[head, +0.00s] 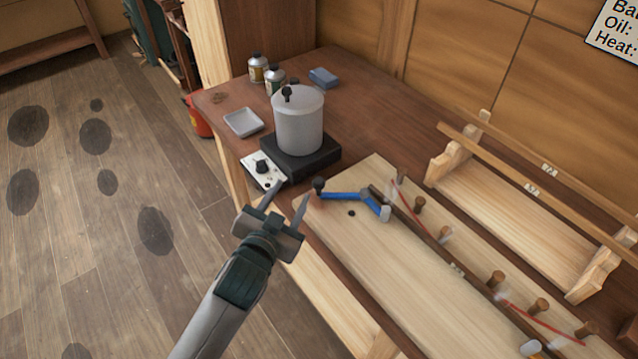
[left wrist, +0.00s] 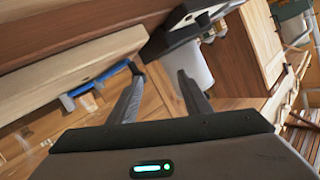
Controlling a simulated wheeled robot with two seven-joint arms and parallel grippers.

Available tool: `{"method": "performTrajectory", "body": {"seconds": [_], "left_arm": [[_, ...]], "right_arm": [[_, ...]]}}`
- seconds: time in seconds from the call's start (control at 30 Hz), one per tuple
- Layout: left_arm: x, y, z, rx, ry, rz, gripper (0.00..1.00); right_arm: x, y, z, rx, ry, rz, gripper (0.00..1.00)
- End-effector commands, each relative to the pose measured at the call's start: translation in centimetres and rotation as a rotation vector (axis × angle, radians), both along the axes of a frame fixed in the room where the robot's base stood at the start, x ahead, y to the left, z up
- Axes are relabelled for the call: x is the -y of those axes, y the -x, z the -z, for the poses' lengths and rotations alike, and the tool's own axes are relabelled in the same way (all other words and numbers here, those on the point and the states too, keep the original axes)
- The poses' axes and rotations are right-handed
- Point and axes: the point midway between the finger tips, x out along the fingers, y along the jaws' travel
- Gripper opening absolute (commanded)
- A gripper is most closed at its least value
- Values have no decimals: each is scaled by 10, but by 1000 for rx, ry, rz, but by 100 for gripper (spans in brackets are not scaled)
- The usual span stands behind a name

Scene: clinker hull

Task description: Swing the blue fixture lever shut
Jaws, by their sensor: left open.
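The blue fixture lever (head: 345,195) lies over the far end of the pale wooden fixture board (head: 400,262). Its black knob (head: 319,184) points left, towards the hot plate, and its other end sits by a grey-white block near the dark strip. My left gripper (head: 286,199) is open and empty, just left of the knob and apart from it in the head view. In the left wrist view the blue lever (left wrist: 98,77) shows to the left of the two open fingers (left wrist: 160,85), with the knob close to the left fingertip. My right gripper is not in view.
A lidded grey pot (head: 298,122) stands on a black hot plate (head: 302,160) just beyond my gripper. A tray (head: 243,122), bottles (head: 258,68) and a blue block (head: 324,78) lie behind. Wooden pegs (head: 495,280) line the board; a wooden rack (head: 530,215) stands at right.

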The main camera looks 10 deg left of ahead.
Motion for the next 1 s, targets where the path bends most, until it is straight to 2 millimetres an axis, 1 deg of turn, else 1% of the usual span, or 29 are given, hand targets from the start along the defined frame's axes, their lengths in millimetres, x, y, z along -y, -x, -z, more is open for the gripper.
{"method": "performTrajectory", "body": {"seconds": [0.03,0.07,0.1,0.17,0.2,0.27,0.3,0.37,0.4,0.47,0.5,0.6,0.67,0.73,0.8,0.87,0.93,1.0], "left_arm": [[16,-20,-29,107,-19,43,44],[25,-28,-46,170,-30,69,44],[39,-38,-68,251,-46,106,44],[60,-49,-100,371,-69,165,44],[75,-53,-121,451,-87,208,44],[97,-57,-149,566,-119,276,44],[112,-57,-167,640,-140,324,44],[135,-54,-191,750,-176,400,44],[151,-50,-205,821,-202,454,44],[173,-43,-223,922,-244,539,44],[187,-37,-232,986,-275,597,44],[221,-19,-247,1135,-360,754,44],[238,-7,-249,1214,-419,854,44],[254,6,-247,1295,-491,977,44],[267,16,-240,1363,-574,1105,44],[274,23,-229,1408,-649,1218,44],[277,28,-214,1444,-744,1357,44],[274,29,-197,1459,-844,1495,44]], "right_arm": [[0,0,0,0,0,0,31],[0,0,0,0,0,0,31],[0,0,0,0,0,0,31],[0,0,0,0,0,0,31],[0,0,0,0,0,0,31],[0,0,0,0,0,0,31],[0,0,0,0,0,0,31],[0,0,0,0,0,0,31],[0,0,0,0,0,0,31],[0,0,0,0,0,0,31],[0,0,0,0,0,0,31],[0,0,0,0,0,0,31],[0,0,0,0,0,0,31],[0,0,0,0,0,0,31],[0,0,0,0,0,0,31],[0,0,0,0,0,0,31],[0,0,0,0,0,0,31],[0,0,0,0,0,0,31]]}}
